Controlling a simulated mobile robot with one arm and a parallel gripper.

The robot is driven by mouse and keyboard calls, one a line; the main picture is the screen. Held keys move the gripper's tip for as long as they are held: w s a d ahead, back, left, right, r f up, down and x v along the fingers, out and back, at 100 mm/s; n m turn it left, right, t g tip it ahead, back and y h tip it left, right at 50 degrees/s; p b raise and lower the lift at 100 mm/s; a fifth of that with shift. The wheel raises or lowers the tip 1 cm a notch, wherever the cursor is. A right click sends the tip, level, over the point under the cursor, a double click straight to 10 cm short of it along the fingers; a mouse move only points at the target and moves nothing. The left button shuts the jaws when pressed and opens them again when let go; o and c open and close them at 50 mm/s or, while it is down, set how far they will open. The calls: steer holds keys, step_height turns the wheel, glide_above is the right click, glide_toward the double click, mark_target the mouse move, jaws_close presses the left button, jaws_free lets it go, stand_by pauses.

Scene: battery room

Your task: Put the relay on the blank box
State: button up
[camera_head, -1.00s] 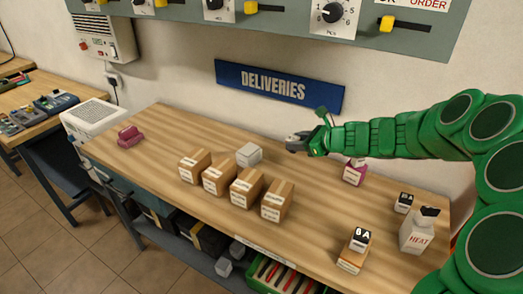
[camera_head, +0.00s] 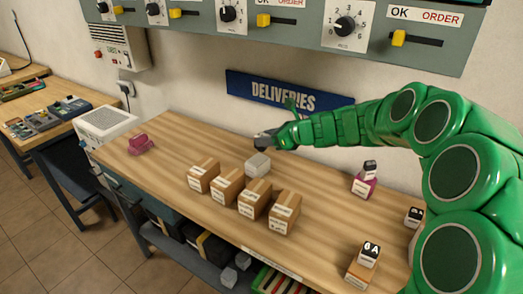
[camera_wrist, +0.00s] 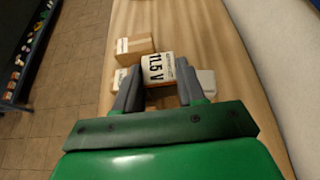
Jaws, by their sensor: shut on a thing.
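My gripper (camera_head: 263,143) is shut on a block marked "11.5 V" (camera_wrist: 158,67), which I take to be the relay. The wrist view shows the block between the two fingers (camera_wrist: 159,75), its white, black-lettered face towards the camera. In the head view, the dark fingertips hide most of it. The blank box (camera_head: 257,164) is a plain pale grey box on the bench, just below my gripper. The gripper appears above it, but the exact gap cannot be told. A pale surface beside the right finger (camera_wrist: 207,82) seems to be this box.
Several labelled cardboard boxes (camera_head: 253,199) stand in a row in front of the blank box. A magenta object (camera_head: 140,145) lies far left. A magenta block (camera_head: 364,184) and a "6 A" block (camera_head: 369,254) stand right. The wall is close behind the wooden bench (camera_head: 320,200).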

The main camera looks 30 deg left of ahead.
steer(key=shift+w+a+f, duration=1)
steer(key=shift+w+f, duration=0.1)
steer(key=shift+f, duration=0.15)
steer(key=shift+w+a+f, duration=1)
steer(key=shift+w+f, duration=0.15)
steer(key=shift+f, duration=0.15)
steer(key=shift+w+a+f, duration=1)
steer(key=shift+w+f, duration=0.1)
steer(key=shift+f, duration=0.15)
steer(key=shift+w+a+f, duration=0.1)
steer(key=shift+f, duration=1.55)
steer(key=shift+f, duration=0.1)
steer(key=o, duration=1.1)
steer(key=shift+c, duration=0.2)
